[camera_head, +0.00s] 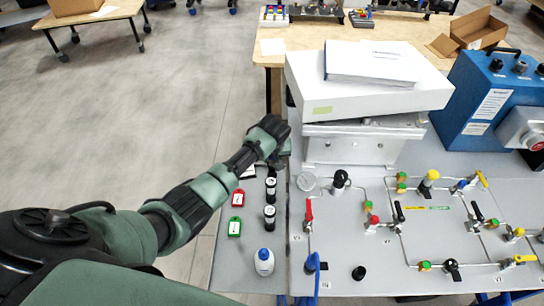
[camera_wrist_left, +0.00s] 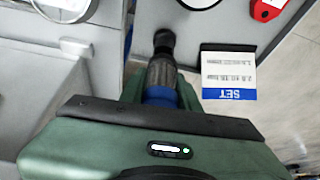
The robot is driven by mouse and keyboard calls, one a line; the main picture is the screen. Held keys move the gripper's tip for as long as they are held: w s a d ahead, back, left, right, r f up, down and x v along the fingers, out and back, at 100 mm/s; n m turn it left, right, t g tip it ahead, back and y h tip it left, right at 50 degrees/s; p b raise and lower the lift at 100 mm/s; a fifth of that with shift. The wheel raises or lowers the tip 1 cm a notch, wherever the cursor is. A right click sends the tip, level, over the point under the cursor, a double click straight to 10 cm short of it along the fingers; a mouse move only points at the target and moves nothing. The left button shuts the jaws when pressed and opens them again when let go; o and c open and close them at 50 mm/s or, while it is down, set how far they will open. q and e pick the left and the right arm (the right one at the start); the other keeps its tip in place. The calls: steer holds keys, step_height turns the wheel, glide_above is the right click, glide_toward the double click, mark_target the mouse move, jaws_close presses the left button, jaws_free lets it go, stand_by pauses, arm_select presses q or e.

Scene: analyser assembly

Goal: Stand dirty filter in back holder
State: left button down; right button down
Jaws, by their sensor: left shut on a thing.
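My left gripper (camera_head: 284,147) reaches over the back of the grey panel strip, left of the white box. In the left wrist view its green body and black edge fill the bottom. It is shut on a dark grey, ribbed cylinder with a blue band (camera_wrist_left: 161,75), seemingly the dirty filter. A black round piece (camera_wrist_left: 163,38) shows at its far end; I cannot tell whether it is the filter's end or a holder. In the head view the filter is hidden by the gripper. Two black cylinders with pale labels, (camera_head: 270,189) and (camera_head: 269,217), stand in front. My right gripper is out of view.
A SET card (camera_wrist_left: 229,78) lies right of the filter. A red tag (camera_head: 238,198), a green tag (camera_head: 235,227) and a white bottle (camera_head: 264,262) are on the strip. The white box (camera_head: 310,88) and the valve panel (camera_head: 340,250) are to the right.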

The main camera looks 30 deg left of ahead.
arm_select(q)
steer(key=shift+f, duration=0.15)
stand_by(0.5)
steer(key=shift+f, duration=0.35)
steer(key=shift+f+b, duration=0.3)
steer(key=shift+f, duration=0.15)
stand_by(0.7)
steer(key=c, duration=0.9)
jaws_free()
steer(key=shift+c, duration=0.2)
steer(key=shift+r, duration=0.1)
